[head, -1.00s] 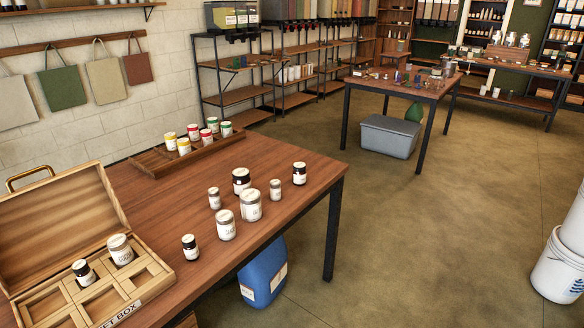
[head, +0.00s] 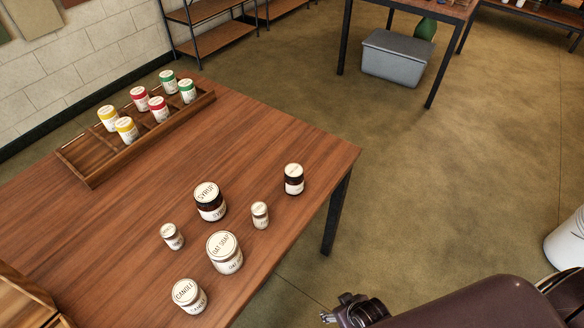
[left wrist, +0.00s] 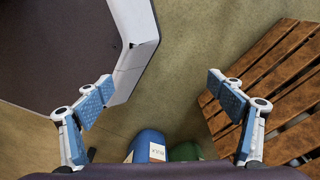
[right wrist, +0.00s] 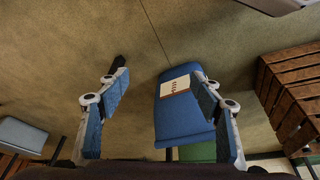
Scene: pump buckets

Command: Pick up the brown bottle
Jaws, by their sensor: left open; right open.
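A small dark brown jar with a white label and white lid (head: 293,180) stands upright near the table's right edge. A larger brown jar with a lid reading SYRUP (head: 209,202) stands to its left. My right gripper (head: 345,314) shows at the bottom of the head view, beyond the table edge and well apart from both jars. It is open and empty in the right wrist view (right wrist: 160,88). My left gripper (left wrist: 160,90) is open and empty in the left wrist view and is not in the head view. Neither wrist view shows the brown jars.
Pale jars, including OAT SOAP (head: 224,252) and CANDLE (head: 189,296), stand close around. A wooden rack (head: 90,178) holds several coloured jars. A blue container (right wrist: 183,128) and wooden slats (left wrist: 270,80) are near my grippers.

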